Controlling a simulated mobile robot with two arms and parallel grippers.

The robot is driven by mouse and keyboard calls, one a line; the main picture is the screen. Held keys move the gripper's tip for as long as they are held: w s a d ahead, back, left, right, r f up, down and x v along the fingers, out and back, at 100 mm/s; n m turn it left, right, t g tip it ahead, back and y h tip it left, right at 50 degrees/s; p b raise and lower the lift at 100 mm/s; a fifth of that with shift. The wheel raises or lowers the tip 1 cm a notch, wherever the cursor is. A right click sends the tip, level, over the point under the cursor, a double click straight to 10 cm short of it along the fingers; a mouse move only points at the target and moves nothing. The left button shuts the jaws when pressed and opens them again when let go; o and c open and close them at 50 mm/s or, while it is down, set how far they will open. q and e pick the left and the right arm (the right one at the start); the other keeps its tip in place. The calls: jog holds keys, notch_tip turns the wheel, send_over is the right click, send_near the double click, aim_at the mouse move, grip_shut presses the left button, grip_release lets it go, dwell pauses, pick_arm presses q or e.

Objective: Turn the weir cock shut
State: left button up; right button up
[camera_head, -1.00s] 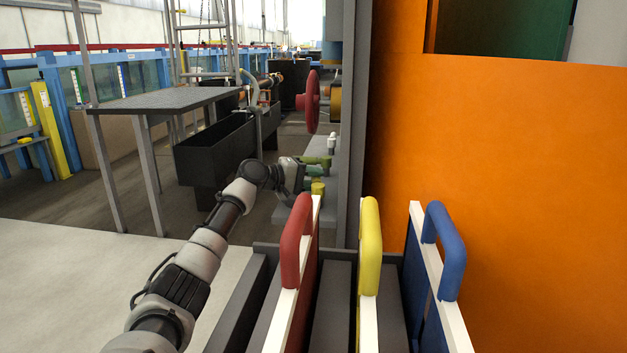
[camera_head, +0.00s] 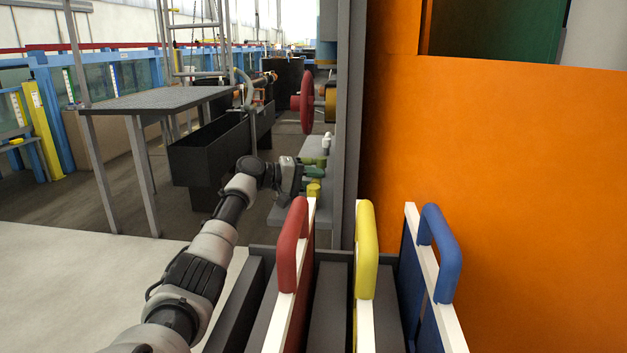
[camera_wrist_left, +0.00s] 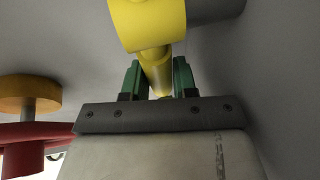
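A yellow cock (camera_head: 314,188) sits low by the grey post, just beyond the gate panels. In the left wrist view, its thick yellow head (camera_wrist_left: 148,24) is at the top and its narrower stem runs down between my fingers. My left gripper (camera_head: 312,166) is at the cock in the head view. In the left wrist view, the green fingers of my left gripper (camera_wrist_left: 158,76) lie on both sides of the stem, with little or no gap. I cannot tell whether they press on it. My right gripper is not in view.
Red, yellow and blue handles (camera_head: 366,250) on upright panels stand in front of the cock. A red handwheel (camera_head: 307,102) is beyond it. An orange wall (camera_head: 490,190) closes the right side. A dark table (camera_head: 160,98) and black trough (camera_head: 215,150) stand left.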

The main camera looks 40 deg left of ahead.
pick_arm(q)
jog(key=o, duration=0.4)
jog(key=v, duration=0.9)
jog(key=shift+s+a, duration=0.1)
jog(key=shift+s, duration=0.1)
jog(key=shift+s+a+r, duration=0.15)
jog(key=shift+s+a, duration=0.2)
jog(key=shift+s, duration=0.2)
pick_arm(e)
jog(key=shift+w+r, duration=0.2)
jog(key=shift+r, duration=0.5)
